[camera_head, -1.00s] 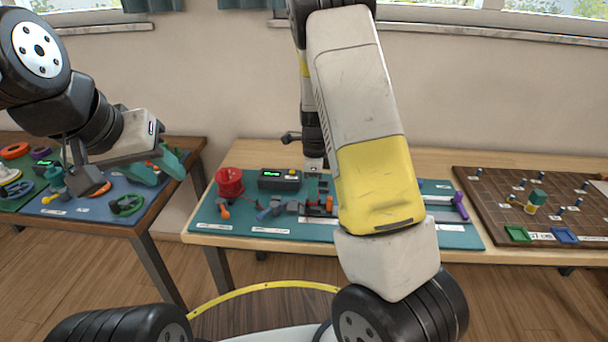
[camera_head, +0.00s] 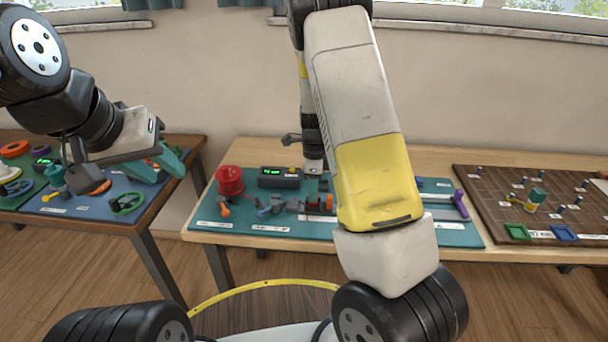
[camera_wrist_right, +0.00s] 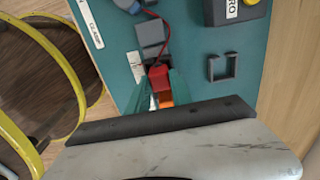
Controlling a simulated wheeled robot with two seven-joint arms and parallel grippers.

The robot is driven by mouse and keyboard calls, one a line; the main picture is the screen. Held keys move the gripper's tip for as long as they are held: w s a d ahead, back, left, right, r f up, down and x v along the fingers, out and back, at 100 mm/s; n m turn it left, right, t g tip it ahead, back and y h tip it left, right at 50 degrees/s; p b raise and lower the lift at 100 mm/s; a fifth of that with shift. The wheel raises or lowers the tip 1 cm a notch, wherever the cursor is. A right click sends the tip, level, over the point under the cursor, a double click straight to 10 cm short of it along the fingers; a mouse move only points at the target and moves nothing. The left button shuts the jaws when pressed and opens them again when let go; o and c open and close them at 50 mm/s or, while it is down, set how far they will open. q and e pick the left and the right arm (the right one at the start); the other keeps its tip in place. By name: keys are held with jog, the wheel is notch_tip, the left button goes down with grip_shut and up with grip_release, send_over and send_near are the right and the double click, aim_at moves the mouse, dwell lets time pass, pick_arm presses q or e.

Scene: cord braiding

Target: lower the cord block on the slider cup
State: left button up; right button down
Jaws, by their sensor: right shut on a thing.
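In the right wrist view, a red cord block (camera_wrist_right: 158,77) sits between the green fingertips of my right gripper (camera_wrist_right: 159,88), which is shut on it. A thin red cord runs from the block past grey blocks (camera_wrist_right: 151,38) toward the upper left. An orange part (camera_wrist_right: 166,98) shows just below the red block, between the fingers. I cannot make out the slider cup clearly or tell whether the block touches it. In the head view my right arm hides part of this place. My left gripper (camera_head: 160,164) is open and empty, above the left table.
The teal mat (camera_head: 240,222) carries a red spool (camera_head: 229,181), a dark box with a green display (camera_head: 279,177) and a purple-ended rail (camera_head: 461,204). A grey U-shaped bracket (camera_wrist_right: 223,68) stands empty. A brown pegboard (camera_head: 480,187) lies on the right.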

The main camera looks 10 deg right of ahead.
jog(key=shift+f, duration=0.25)
jog(key=shift+f, duration=0.1)
jog(key=c, duration=1.1)
grip_release()
jog(key=shift+f, duration=0.1)
jog(key=shift+o, duration=0.2)
jog(key=shift+r, duration=4.05)
